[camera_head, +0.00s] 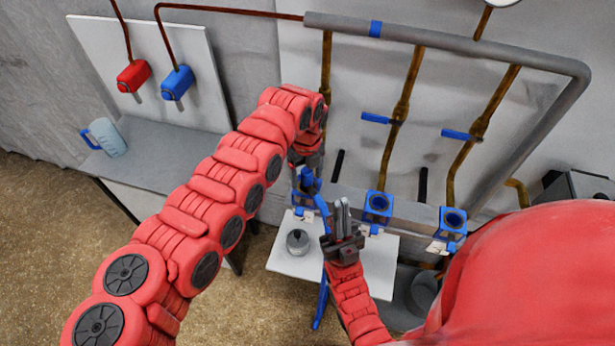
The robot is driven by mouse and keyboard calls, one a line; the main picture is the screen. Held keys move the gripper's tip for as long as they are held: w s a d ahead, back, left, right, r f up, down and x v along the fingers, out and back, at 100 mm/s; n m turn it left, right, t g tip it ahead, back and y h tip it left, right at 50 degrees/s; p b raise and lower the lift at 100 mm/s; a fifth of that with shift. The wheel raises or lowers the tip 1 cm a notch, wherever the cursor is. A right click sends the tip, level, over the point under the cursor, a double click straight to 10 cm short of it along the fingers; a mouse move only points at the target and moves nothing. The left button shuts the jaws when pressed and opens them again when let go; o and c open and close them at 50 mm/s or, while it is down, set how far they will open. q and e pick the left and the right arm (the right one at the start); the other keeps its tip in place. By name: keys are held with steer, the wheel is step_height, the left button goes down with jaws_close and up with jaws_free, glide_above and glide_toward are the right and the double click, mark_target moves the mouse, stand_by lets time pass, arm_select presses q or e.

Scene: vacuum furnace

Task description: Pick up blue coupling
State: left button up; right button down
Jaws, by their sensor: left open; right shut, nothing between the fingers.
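A blue block-shaped fitting (177,83) hangs on the white panel at the upper left, at the end of a brown hose; it looks like the blue coupling, though I cannot be sure. A red one (133,76) hangs to its left. Other blue square fittings with dark round openings (377,205) sit along the bench, one farther right (453,220). My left gripper (304,178) points down, open, by blue parts at the left end of this row; contact is unclear. My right gripper (342,214) is shut and empty, pointing up in front of the row.
A white board (281,262) with a small grey lidded pot (297,241) lies below the grippers. A light blue mug (107,137) stands on the grey table (165,160) at left. Brown pipes with blue valve handles (375,118) cover the back wall.

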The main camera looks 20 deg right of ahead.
arm_select(q)
steer(key=shift+f, duration=0.4)
jaws_close()
